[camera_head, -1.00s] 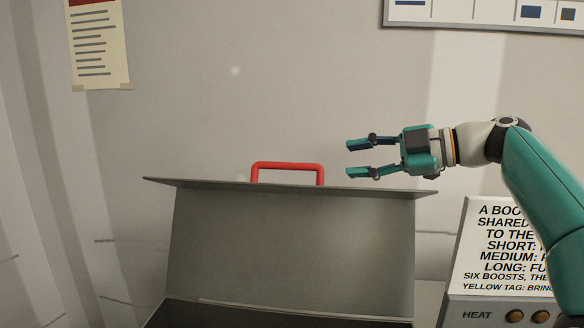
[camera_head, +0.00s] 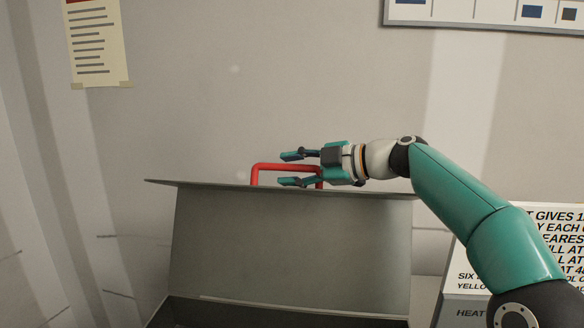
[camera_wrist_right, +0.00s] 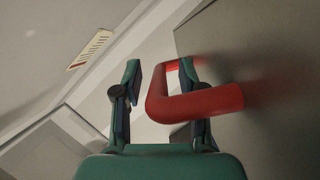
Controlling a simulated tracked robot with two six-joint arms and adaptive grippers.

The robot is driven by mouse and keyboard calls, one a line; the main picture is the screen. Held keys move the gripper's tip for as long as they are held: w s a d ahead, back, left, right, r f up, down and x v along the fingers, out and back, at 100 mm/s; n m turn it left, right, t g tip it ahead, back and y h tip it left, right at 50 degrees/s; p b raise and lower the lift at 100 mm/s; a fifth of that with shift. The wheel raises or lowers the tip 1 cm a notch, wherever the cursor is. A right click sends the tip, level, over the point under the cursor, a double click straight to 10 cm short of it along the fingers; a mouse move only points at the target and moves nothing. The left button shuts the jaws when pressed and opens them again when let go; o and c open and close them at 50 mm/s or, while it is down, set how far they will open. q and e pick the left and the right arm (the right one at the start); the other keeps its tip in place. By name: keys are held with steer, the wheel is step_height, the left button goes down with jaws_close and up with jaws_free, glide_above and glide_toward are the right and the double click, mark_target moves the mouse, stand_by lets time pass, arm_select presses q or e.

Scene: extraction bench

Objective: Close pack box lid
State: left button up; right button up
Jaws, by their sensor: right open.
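The pack box lid (camera_head: 290,240) stands raised, its grey inner face toward me, above the open box (camera_head: 270,314) at the bottom of the head view. A red handle (camera_head: 257,170) rises from behind the lid's top edge. My right gripper (camera_head: 288,168) is open at the handle, with its fingers pointing left in the head view. In the right wrist view the red handle (camera_wrist_right: 195,104) lies across the open right gripper (camera_wrist_right: 160,90), close to the right finger. I cannot tell whether they touch. My left gripper is not in view.
A lettered panel (camera_head: 540,240) marked HEAT stands to the right of the box, partly hidden by my right arm. A notice (camera_head: 98,45) and a framed board (camera_head: 480,14) are on the wall behind. The wall area left of the handle is clear.

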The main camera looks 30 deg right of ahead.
jaws_close()
steer(key=shift+f, duration=0.1)
